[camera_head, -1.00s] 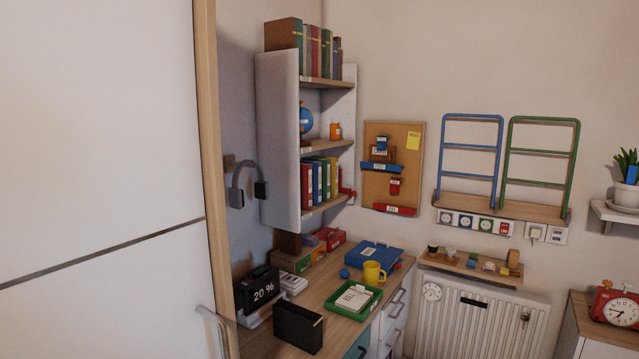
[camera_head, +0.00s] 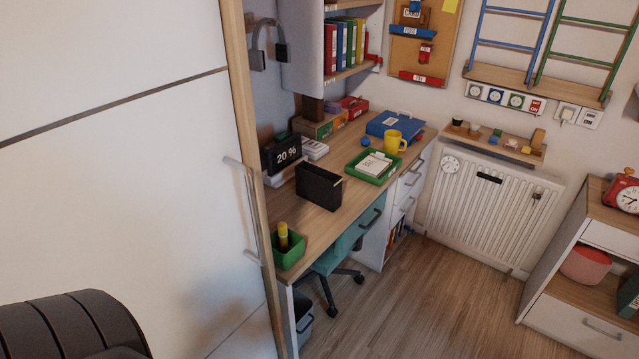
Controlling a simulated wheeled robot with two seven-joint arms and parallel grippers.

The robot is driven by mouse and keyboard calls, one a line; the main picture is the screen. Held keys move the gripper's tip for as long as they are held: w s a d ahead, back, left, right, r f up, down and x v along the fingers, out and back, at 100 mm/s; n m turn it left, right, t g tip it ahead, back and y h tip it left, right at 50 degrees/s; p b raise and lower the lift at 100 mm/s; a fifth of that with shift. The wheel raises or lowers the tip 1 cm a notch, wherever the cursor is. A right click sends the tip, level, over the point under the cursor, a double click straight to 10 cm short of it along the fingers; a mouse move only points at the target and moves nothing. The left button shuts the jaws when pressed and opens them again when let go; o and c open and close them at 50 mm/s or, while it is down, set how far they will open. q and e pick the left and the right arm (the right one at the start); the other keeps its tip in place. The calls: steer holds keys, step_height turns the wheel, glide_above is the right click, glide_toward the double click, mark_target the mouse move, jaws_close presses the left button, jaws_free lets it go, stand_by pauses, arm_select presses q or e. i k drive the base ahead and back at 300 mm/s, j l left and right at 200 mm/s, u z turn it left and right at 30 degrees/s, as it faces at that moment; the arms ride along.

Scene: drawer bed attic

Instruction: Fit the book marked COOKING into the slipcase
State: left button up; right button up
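A black open-topped box (camera_head: 318,187), which looks like the slipcase, stands on the desk (camera_head: 322,222) near its front edge. Its inside is not clearly visible. Several coloured books or binders (camera_head: 346,42) stand upright on the wall shelf, in red, blue, green and yellow. Their labels are too small to read, so I cannot tell which book is marked COOKING. A blue flat item (camera_head: 388,124) with a small white label lies at the back of the desk; its label is also unreadable. Neither of my grippers is in view.
A teal chair (camera_head: 335,258) is tucked under the desk. The wooden floor (camera_head: 440,300) to the right is clear.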

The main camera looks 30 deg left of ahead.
mark_target(320, 186)
steer(key=i+l+u, duration=0.1)
steer(key=i+u, duration=0.15)
steer(key=u, duration=0.2)
steer(key=i+l+u, duration=0.2)
steer(key=u, duration=0.3)
steer(key=i+l, duration=0.05)
